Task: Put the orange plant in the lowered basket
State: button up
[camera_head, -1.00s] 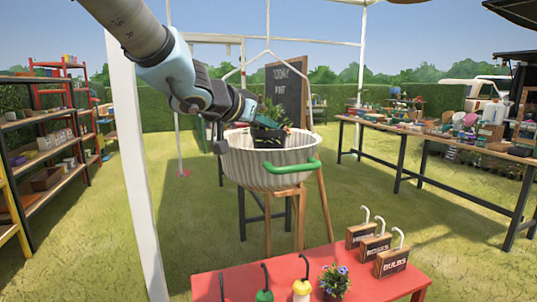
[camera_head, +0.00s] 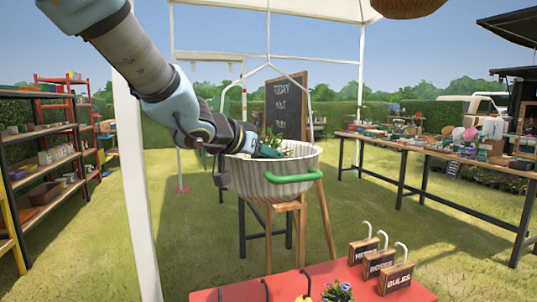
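The lowered basket (camera_head: 270,184) is a large pale ribbed bowl with green handles, hanging from white rods. My gripper (camera_head: 268,152) reaches in from the upper left, with its teal fingers just inside the basket's rim. The orange plant (camera_head: 288,149) shows as green leaves at the fingers, inside the basket opening. My gripper appears shut on it. The near rim hides the pot and fingertips, so I cannot tell whether the pot touches the basket's bottom.
A red table (camera_head: 330,285) stands in front with several crate signs (camera_head: 397,278) and a blue-flowered plant (camera_head: 338,291). Wooden legs (camera_head: 325,222) and a chalkboard (camera_head: 287,105) stand by the basket. A white post (camera_head: 138,190) rises at left. Shelves and a long table flank the grass.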

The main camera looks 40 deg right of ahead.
jog(key=shift+r, duration=0.25)
jog(key=p+v, duration=0.2)
jog(key=v, duration=0.9)
jog(key=shift+a+r+p, duration=0.15)
jog(key=shift+p, duration=0.25)
jog(key=shift+s+a, duration=0.15)
jog(key=shift+a, duration=0.15)
